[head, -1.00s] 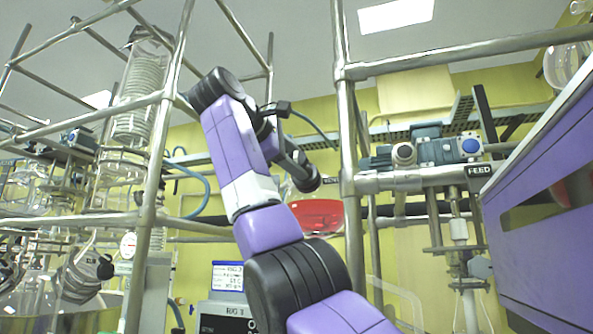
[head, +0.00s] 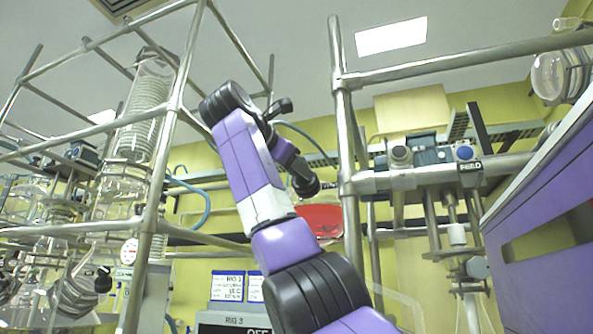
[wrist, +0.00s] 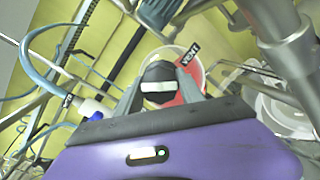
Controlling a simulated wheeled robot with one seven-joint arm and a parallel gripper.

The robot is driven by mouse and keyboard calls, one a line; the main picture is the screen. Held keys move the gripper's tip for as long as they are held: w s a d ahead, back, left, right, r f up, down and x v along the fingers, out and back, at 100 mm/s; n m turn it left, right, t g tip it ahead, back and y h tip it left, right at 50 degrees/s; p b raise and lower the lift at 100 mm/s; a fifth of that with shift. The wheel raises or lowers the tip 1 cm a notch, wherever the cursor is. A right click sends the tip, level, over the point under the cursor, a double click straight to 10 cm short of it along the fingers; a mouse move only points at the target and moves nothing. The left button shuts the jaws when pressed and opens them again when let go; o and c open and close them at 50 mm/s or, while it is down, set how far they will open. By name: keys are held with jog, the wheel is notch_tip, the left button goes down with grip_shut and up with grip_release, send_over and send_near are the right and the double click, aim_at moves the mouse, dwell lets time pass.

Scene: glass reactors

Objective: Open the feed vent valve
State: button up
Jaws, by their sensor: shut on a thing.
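In the wrist view, a dark round valve knob (wrist: 158,72) with a white bar across its face sits between the two grey fingers of my gripper (wrist: 159,87). The fingers are shut on it from both sides. A black tag reading VENT (wrist: 189,54) is just right of the knob. Behind it is a glass vessel with red contents (wrist: 187,90). In the head view, the red vessel (head: 320,219) shows just right of my arm, and the gripper's hold on the knob is too small to make out there.
A glass coil column (head: 143,105) is on the left. A blue hose (wrist: 40,70) curves left of my gripper. A RIG 3 panel (head: 234,320) is low behind.

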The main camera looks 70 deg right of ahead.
jog(key=shift+f, duration=0.15)
jog(key=o, duration=1.4)
jog(key=shift+w+r, duration=0.1)
jog(key=shift+r, duration=0.1)
